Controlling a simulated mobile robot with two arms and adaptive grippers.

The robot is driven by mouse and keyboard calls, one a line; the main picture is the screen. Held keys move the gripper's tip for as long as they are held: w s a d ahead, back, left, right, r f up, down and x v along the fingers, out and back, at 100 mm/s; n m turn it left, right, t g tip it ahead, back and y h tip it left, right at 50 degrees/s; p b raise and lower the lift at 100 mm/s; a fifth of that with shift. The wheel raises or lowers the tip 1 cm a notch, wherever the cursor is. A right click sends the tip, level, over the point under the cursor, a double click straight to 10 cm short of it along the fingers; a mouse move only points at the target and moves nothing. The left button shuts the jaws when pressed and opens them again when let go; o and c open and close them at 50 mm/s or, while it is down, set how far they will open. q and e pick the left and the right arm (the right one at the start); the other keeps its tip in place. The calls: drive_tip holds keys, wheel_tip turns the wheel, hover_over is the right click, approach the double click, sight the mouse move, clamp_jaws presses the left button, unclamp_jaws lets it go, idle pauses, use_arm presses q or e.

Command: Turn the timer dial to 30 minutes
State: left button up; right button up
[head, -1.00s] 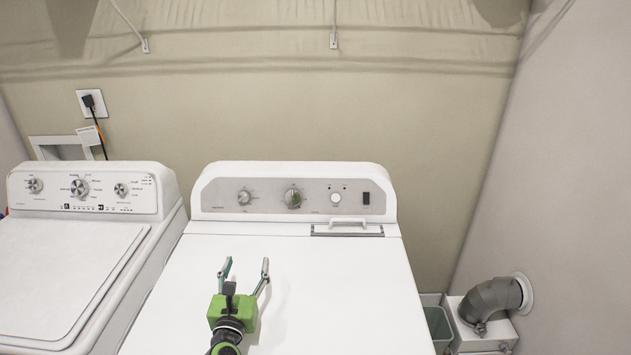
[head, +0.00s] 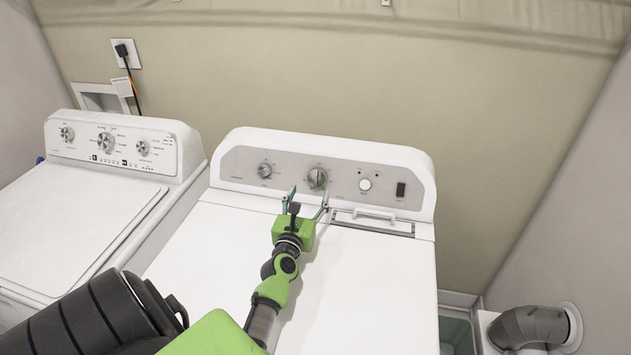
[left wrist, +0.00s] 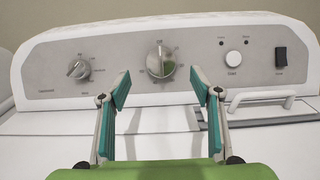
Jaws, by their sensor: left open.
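The timer dial (head: 317,178) is the larger round silver knob in the middle of the dryer's grey control panel (head: 345,181). My left gripper (head: 305,199) is open and empty, just in front of and a little below the dial. In the left wrist view its two teal-padded fingers (left wrist: 160,88) are spread wider than the dial and appear apart from it. My right gripper is not in view.
A smaller knob (head: 265,170) is left of the dial. A round white button (head: 365,184) and a black switch (head: 401,190) are on the right. The lint door handle (head: 375,214) sticks up below them. A washer (head: 120,145) stands left.

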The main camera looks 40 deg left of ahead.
sight(316, 179)
use_arm(q)
drive_tip(key=b+x, duration=0.1)
drive_tip(key=x, duration=0.5)
drive_tip(key=shift+w+f, duration=0.15)
drive_tip(key=shift+w, duration=0.05)
drive_tip(key=shift+w+a+b, duration=0.2)
drive_tip(key=shift+w+b, duration=0.05)
drive_tip(key=shift+b, duration=0.05)
drive_tip(key=shift+w+a, duration=0.1)
drive_tip(key=shift+w, duration=0.15)
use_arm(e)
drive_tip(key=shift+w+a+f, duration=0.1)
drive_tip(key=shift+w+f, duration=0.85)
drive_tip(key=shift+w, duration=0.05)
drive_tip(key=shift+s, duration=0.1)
use_arm(q)
drive_tip(key=c, duration=1.1)
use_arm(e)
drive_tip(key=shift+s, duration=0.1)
